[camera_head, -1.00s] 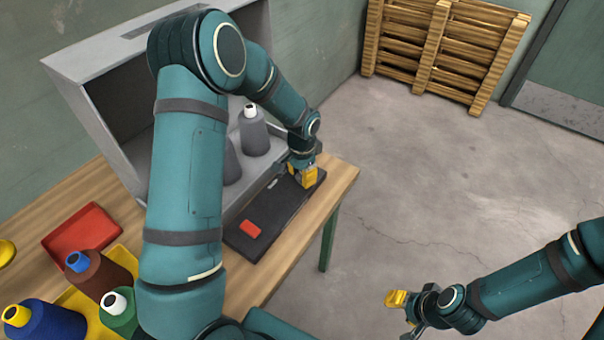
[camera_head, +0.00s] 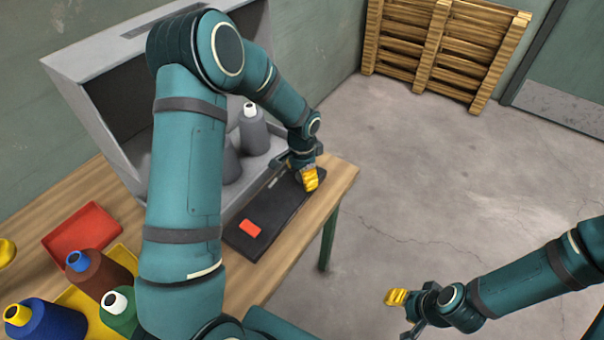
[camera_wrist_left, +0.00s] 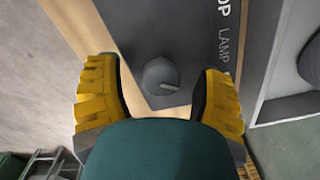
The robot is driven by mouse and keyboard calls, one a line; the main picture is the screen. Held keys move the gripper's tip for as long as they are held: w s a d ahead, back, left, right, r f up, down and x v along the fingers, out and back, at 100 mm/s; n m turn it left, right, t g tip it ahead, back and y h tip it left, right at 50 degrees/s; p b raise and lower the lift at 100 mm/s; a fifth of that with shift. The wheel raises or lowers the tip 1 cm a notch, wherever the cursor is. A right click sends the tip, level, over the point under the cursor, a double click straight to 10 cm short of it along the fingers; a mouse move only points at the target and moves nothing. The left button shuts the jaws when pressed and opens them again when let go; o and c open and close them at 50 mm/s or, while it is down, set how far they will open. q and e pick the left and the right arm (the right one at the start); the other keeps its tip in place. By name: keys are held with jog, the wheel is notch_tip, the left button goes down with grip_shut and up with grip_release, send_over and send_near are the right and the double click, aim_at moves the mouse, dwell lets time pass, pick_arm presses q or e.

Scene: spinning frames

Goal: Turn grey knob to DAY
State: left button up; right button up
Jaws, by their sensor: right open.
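The grey knob (camera_wrist_left: 158,76) sits on a dark panel (camera_wrist_left: 150,32), with a pale pointer line toward its lower right in the left wrist view. My left gripper (camera_wrist_left: 160,68) is open, its yellow fingers on either side of the knob with gaps showing. In the head view my left gripper (camera_head: 308,180) is over the far end of the panel (camera_head: 270,213) and hides the knob. The panel reads "LAMP" and part of a word ending "OP"; I see no DAY mark. My right gripper (camera_head: 397,298) is open and empty, over the floor.
A red button (camera_head: 250,229) is at the panel's near end. The panel lies on a wooden table (camera_head: 268,285) before a grey open-fronted cabinet (camera_head: 97,90) with grey cones (camera_head: 253,130). A red tray (camera_head: 80,237) and coloured spools (camera_head: 103,275) stand at lower left.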

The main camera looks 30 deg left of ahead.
pick_arm(q)
jog(key=shift+r, duration=0.15)
notch_tip(320, 180, up, 12)
dwell(0.6)
dwell(0.4)
